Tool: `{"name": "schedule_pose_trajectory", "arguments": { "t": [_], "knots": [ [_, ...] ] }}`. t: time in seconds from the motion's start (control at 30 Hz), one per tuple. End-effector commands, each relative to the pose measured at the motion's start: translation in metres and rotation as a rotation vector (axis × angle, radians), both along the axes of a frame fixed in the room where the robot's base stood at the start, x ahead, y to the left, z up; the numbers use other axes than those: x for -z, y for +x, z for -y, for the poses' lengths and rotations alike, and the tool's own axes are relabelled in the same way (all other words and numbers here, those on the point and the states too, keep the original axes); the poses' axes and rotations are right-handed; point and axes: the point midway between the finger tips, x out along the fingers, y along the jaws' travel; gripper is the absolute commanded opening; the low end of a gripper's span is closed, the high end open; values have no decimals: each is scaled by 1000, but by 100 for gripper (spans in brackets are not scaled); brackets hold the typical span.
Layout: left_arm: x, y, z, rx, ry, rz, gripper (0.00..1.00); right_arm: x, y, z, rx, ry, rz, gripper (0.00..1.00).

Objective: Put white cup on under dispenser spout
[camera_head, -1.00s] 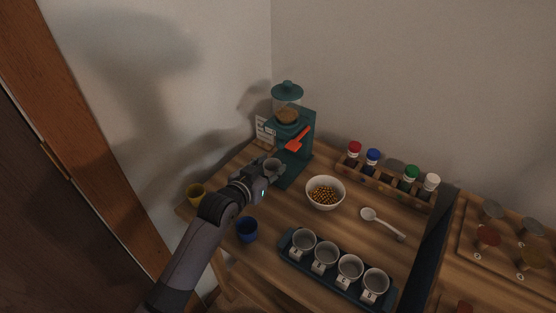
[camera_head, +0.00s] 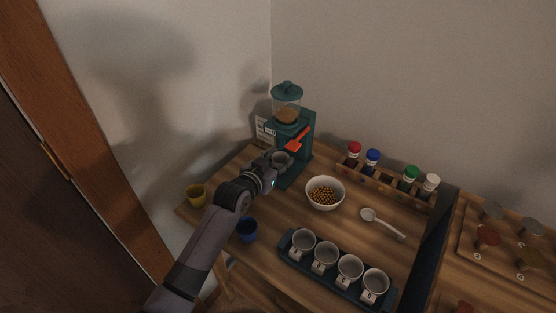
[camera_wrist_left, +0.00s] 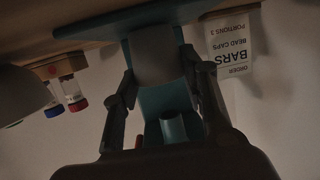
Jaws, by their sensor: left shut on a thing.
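My left gripper (camera_head: 272,169) reaches in from the left and is shut on a white cup (camera_head: 282,158), which looks grey in the dim light. The cup is in front of the teal dispenser (camera_head: 308,125), just below and beside its red lever (camera_head: 297,139). In the left wrist view, which is upside down, the cup (camera_wrist_left: 155,65) sits between the two fingers. The teal spout (camera_wrist_left: 173,128) shows beyond it, close to the cup's open end. I cannot tell whether the cup is exactly under the spout or touching the base. My right gripper is out of view.
A white bowl of beads (camera_head: 325,193) stands right of my gripper. A tray (camera_head: 287,254) of labelled cups is in front. A bottle rack (camera_head: 381,186) and a spoon (camera_head: 383,222) lie right.

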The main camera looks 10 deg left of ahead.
Motion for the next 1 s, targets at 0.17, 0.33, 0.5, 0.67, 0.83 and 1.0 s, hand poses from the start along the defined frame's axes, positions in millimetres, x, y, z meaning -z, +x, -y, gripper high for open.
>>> {"name": "schedule_pose_trajectory", "arguments": {
  "t": [0.17,0.33,0.5,0.67,0.83,1.0],
  "knots": [
    [15,-2,0,0,2,-17,22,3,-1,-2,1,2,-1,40],
    [18,-4,0,1,1,-24,43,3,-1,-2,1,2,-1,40],
    [19,-4,1,2,-1,-26,54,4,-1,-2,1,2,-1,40],
    [20,-4,1,2,-2,-28,60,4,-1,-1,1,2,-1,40],
    [20,-4,2,3,-2,-29,60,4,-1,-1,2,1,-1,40],
    [9,-4,2,3,-4,-26,60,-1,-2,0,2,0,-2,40]
  ]
}}
